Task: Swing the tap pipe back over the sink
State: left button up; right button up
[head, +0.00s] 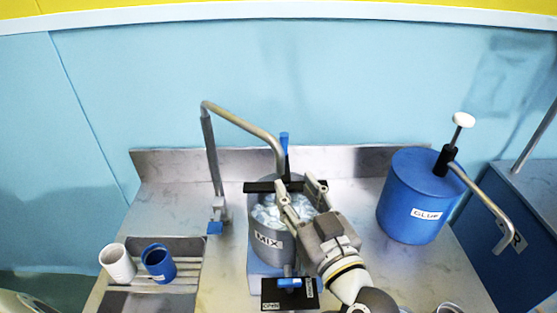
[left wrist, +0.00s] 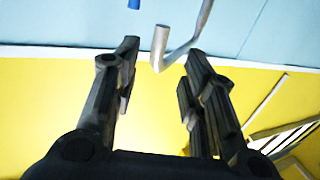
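The tap pipe (head: 245,124) is a bent metal tube on a post left of the MIX pot (head: 272,248). Its spout slopes right and ends over the pot's back, clear of the sink (head: 188,244) at left. My left gripper (head: 298,182) is above the pot, close to the right of the spout end. Its fingers are apart and empty. In the left wrist view the pipe end (left wrist: 161,42) appears in the gap between the open fingers (left wrist: 158,60), seemingly beyond the tips; contact is not clear. My right gripper is not in view.
White (head: 117,263) and blue (head: 158,263) cups stand at the sink. A blue glue canister (head: 415,198) with a pump and bent spout stands right of the pot. A black plate with a blue handle (head: 289,283) is before the pot. Counter behind the sink is clear.

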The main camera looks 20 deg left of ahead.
aim_at(282, 167)
pick_arm(q)
jog(key=p+x, duration=0.1)
jog(key=x, duration=0.7)
jog(key=shift+p, duration=0.3)
jog(key=shift+w+a+f, duration=0.1)
jog(key=shift+w+a, duration=0.25)
jog(key=shift+w, duration=0.05)
jog(key=shift+c, duration=0.5)
jog(key=c, duration=0.7)
grip_shut()
